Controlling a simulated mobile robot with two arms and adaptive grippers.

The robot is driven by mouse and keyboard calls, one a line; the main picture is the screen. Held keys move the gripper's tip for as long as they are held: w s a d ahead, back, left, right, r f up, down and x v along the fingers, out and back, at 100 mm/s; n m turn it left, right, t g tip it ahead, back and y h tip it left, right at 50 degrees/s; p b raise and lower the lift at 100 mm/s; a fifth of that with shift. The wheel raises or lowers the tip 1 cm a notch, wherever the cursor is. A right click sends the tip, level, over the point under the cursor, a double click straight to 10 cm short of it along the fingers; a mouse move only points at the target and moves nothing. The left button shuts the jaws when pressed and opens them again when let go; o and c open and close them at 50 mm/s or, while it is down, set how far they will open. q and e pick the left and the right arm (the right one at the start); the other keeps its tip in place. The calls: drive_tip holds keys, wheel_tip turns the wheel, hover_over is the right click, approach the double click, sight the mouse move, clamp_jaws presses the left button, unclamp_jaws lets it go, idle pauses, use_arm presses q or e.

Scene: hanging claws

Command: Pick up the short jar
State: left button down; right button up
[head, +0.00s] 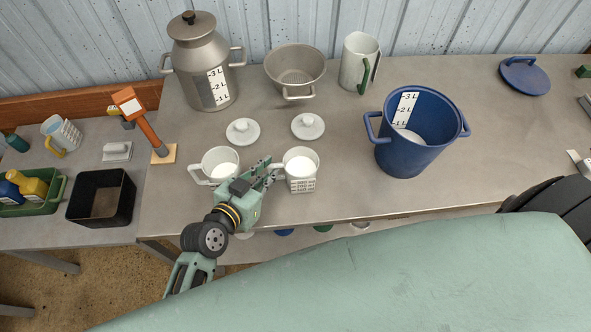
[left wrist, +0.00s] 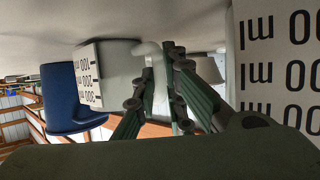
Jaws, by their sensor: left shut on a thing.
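A white short jar (head: 301,170) with a side handle and a measuring label stands near the front of the table in the head view. In the left wrist view the jar (left wrist: 122,72) appears upside down, its handle (left wrist: 148,58) between my fingers. My left gripper (head: 270,170) is shut on that handle, on the jar's left side; its fingers also show in the left wrist view (left wrist: 161,62). I cannot tell whether the jar is clear of the table. A second white jar (head: 219,164) stands close to the left of my gripper. My right gripper is not in view.
Two white lids (head: 243,131) (head: 308,126) lie behind the jars. A blue bucket (head: 407,158) stands to the right. A grey can (head: 203,70), a colander (head: 296,70) and a pitcher (head: 357,62) stand along the back. The table's right part is mostly clear.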

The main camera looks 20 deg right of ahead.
use_arm(q)
drive_tip(key=shift+r, duration=0.2)
drive_tip(key=shift+r, duration=0.7)
drive_tip(key=s+d+r, duration=0.1)
drive_tip(key=s+r, duration=0.8)
drive_tip(key=s, duration=0.2)
drive_tip(key=shift+s, duration=0.25)
drive_tip(key=shift+d+r, duration=0.1)
drive_tip(key=shift+r, duration=0.05)
drive_tip(key=c, duration=2.4)
unclamp_jaws()
clamp_jaws()
